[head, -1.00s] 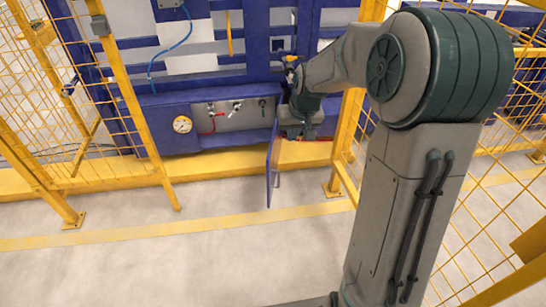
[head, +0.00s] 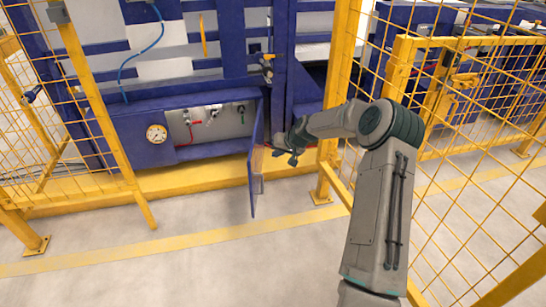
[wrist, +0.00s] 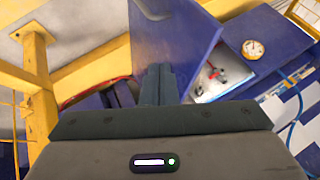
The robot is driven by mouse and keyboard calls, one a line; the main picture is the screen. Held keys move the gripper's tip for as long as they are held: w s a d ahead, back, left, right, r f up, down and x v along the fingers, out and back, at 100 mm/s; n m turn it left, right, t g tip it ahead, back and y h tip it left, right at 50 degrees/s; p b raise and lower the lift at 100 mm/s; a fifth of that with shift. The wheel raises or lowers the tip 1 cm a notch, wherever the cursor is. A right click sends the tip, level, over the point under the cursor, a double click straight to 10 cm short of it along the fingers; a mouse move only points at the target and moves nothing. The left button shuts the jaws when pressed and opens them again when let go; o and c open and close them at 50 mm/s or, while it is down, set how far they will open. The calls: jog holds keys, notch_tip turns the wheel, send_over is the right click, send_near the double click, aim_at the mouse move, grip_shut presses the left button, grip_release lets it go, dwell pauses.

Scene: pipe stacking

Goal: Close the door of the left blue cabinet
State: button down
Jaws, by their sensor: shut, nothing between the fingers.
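The left blue cabinet (head: 185,97) is low on the blue machine, and its front opening shows valves inside. Its blue door (head: 257,170) stands open, swung out toward me from the opening's right side. In the wrist view the door (wrist: 172,38) fills the upper middle, with the cabinet (wrist: 258,30) to its right. My gripper (head: 281,151) is just right of the door, on its outer side. In the wrist view the fingers (wrist: 158,84) are together and empty, overlapping the door's lower edge. I cannot tell whether they touch it.
A pressure gauge (head: 156,133) is left of the opening. Red-handled valves (head: 193,122) sit inside. A yellow fence post (head: 333,100) and mesh panels stand right of my gripper, with more fence at the left. The floor (head: 200,270) in front is clear.

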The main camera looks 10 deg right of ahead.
jog(key=shift+w+a+f+b, duration=0.55)
jog(key=shift+w+a+f, duration=0.3)
jog(key=shift+a+f, duration=0.2)
jog(key=shift+w+a+f+b, duration=0.6)
jog(key=shift+w+a+f, duration=0.2)
jog(key=shift+a+f, duration=0.25)
jog(key=shift+w+a+f+b, duration=0.55)
jog(key=shift+w+a+f, duration=0.3)
jog(key=shift+a+f, duration=0.2)
jog(key=shift+a+r, duration=0.1)
jog(key=shift+a, duration=0.05)
